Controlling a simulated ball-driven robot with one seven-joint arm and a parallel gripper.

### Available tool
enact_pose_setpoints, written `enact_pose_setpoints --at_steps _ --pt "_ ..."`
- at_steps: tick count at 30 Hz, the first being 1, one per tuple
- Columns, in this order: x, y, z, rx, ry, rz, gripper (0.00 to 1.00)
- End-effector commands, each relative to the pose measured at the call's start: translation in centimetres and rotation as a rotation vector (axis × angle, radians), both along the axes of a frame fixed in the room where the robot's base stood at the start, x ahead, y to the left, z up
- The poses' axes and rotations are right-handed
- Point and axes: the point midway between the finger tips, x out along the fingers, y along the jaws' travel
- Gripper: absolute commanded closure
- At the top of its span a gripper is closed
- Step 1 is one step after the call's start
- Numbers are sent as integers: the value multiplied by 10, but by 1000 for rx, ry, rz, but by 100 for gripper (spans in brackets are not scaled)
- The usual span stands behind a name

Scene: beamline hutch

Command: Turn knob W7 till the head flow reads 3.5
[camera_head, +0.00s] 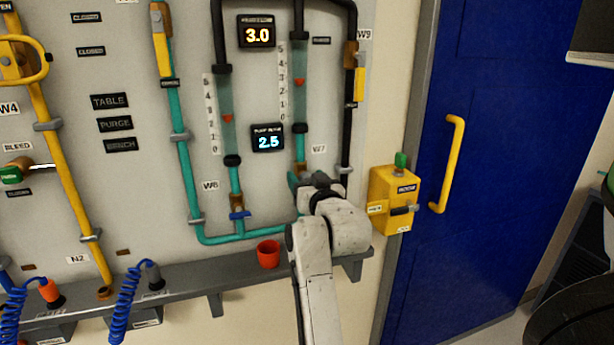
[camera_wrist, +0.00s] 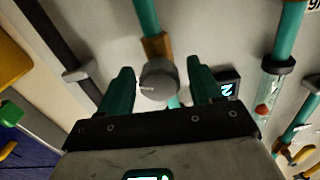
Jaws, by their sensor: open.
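Knob W7 shows in the wrist view as a round grey knob (camera_wrist: 158,80) on a teal pipe, below a brown fitting. My gripper (camera_wrist: 160,85) is open, with one teal finger on each side of the knob and a visible gap to each. In the head view my gripper (camera_head: 303,178) is at the lower end of the right flow tube (camera_head: 300,100), beside the W7 label (camera_head: 319,149), and hides the knob. The upper display (camera_head: 257,32) reads 3.0 in amber. The lower display (camera_head: 268,138) reads 2.5 in blue; its small caption is too blurred to read.
A blue-handled valve (camera_head: 239,214) sits left of my gripper under the W6 label (camera_head: 211,185). A red cup (camera_head: 268,254) stands on the grey ledge (camera_head: 190,270). A yellow box (camera_head: 394,200) and a blue door (camera_head: 490,150) are to the right.

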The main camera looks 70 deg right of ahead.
Motion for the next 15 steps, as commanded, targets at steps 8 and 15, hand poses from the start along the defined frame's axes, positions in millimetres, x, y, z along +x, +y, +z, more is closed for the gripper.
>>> enact_pose_setpoints --at_steps 8,15 --pt "2 -2 0 -1 -1 1 35" --pt "2 -1 0 -1 -1 1 54"
